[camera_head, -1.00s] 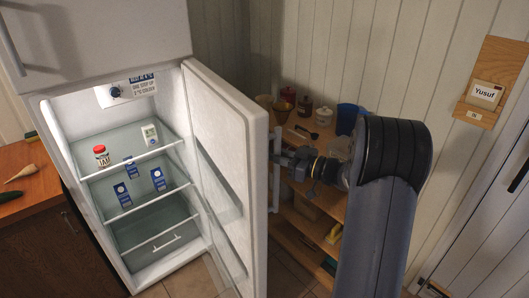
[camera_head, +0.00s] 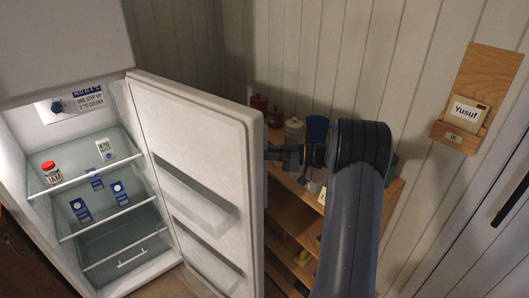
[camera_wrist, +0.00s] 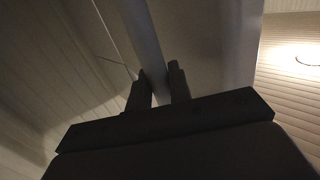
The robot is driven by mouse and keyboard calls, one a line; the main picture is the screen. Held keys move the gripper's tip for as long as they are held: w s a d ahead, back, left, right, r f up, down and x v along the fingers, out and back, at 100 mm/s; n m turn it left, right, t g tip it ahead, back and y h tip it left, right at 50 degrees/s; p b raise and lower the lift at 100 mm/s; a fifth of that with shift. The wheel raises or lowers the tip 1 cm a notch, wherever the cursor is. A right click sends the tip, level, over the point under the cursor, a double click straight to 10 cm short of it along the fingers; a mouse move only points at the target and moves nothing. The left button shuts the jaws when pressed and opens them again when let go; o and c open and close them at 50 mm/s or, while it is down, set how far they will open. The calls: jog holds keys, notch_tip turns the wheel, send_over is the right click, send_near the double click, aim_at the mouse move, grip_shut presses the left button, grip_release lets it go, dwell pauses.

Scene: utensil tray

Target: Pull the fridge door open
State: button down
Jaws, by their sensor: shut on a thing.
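The white fridge door (camera_head: 200,165) stands wide open in the head view, its inner side with shelves facing me. The lit fridge inside (camera_head: 105,185) shows to its left. My gripper (camera_head: 268,152) is at the door's outer side, by its right edge; the door hides the fingertips there. In the wrist view my gripper (camera_wrist: 160,90) has its two dark fingers on either side of the long pale handle bar (camera_wrist: 143,40), shut on it. The door's outer face (camera_wrist: 205,40) is close behind the bar.
A wooden shelf unit (camera_head: 305,190) with jars and a blue cup (camera_head: 317,130) stands behind my arm. The fridge holds a red-lidded jar (camera_head: 51,172) and several cartons. A wooden name holder (camera_head: 478,100) hangs on the wall at right.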

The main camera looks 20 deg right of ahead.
jog(key=shift+w+d+r, duration=0.15)
jog(key=shift+w+r, duration=0.05)
jog(key=shift+w, duration=0.05)
jog(key=c, duration=1.5)
grip_release()
jog(key=shift+a, duration=0.2)
jog(key=shift+o, duration=0.8)
jog(key=shift+d+f, duration=0.1)
jog(key=b+v, duration=0.2)
jog(key=v, duration=0.8)
jog(key=shift+s+d+b, duration=0.15)
jog(key=shift+d+b, duration=0.2)
jog(key=shift+d, duration=0.05)
jog(key=shift+a, duration=0.1)
